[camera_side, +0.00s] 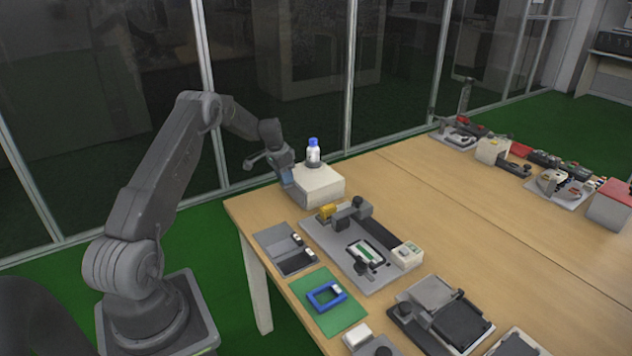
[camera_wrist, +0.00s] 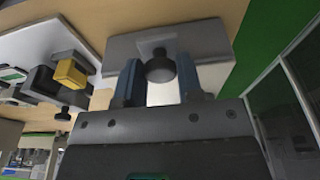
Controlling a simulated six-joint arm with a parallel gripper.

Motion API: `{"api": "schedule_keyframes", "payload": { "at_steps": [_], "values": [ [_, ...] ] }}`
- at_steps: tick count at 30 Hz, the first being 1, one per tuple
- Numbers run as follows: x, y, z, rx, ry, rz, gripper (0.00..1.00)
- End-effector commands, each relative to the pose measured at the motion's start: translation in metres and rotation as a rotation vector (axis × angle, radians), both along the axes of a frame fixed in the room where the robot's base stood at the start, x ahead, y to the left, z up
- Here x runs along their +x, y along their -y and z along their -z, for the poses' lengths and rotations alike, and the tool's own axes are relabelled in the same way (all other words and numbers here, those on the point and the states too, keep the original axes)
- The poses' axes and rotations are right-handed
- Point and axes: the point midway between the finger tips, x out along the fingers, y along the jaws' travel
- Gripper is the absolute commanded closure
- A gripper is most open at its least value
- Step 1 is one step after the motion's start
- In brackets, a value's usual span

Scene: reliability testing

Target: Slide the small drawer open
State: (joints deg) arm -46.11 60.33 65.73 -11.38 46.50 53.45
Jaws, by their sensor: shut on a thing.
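The small drawer unit (camera_side: 322,186) is a white box at the far left corner of the table. A white bottle with a blue cap (camera_side: 314,152) stands on top of it. I cannot make out a gap between drawer and box.
A grey plate with fixtures and a yellow block (camera_side: 327,211) lies just in front of the box. A grey two-part tray (camera_side: 272,239) and a green mat with a blue frame (camera_side: 327,297) are nearer. Glass panels stand behind the table. The table's left edge is close to my gripper.

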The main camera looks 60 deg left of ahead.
Motion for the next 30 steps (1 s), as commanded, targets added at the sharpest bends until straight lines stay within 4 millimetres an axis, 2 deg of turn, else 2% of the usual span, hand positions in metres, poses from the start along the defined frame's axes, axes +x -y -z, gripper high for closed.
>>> {"api": "schedule_keyframes", "payload": {
  "at_steps": [30],
  "values": [
    [-0.088,-0.001,-0.001,0.000,0.000,-0.002,0.78]
  ]
}}
